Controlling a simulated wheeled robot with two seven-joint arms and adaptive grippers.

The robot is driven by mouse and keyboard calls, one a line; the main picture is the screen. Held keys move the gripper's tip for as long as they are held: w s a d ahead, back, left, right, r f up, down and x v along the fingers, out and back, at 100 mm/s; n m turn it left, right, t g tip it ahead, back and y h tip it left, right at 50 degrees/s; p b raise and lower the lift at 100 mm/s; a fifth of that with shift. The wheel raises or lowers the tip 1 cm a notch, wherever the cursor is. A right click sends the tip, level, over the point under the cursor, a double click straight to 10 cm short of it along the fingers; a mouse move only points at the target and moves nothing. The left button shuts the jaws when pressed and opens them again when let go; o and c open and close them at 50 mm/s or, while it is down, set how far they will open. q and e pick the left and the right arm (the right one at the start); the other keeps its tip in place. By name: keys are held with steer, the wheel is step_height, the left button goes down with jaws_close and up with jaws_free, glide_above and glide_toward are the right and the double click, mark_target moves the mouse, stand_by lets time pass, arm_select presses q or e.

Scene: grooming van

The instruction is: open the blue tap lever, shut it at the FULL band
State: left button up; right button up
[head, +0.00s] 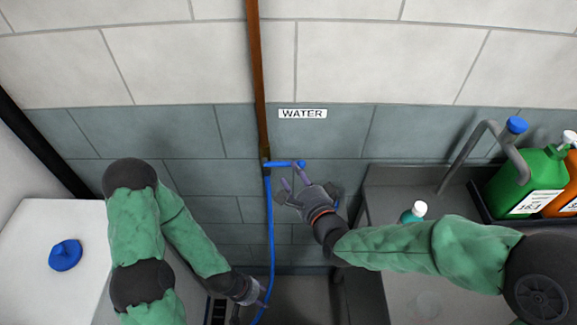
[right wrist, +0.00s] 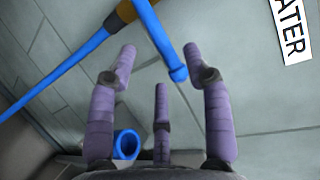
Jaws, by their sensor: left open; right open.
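The blue tap lever (head: 287,164) sticks out to the right from the foot of the brown pipe (head: 257,80), under the WATER sign (head: 303,113). A blue hose (head: 271,225) hangs down from the tap. My right gripper (head: 293,183) is open just below the lever's free end. In the right wrist view the lever (right wrist: 160,38) reaches down toward the gap between the open fingers (right wrist: 163,72); I cannot tell whether they touch. My left gripper (head: 257,298) is open, low beside the hose. No FULL band is visible.
A grey sink counter at right holds a small teal bottle (head: 413,212), a bent grey spout (head: 470,150) and green (head: 527,182) and orange jugs. A white surface (head: 30,240) at left carries a blue knob-like item (head: 65,254). A blue ring (right wrist: 126,144) shows below the fingers.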

mark_target(288, 166)
steer(key=shift+b+x, duration=0.4)
steer(key=shift+x, duration=2.45)
jaws_close()
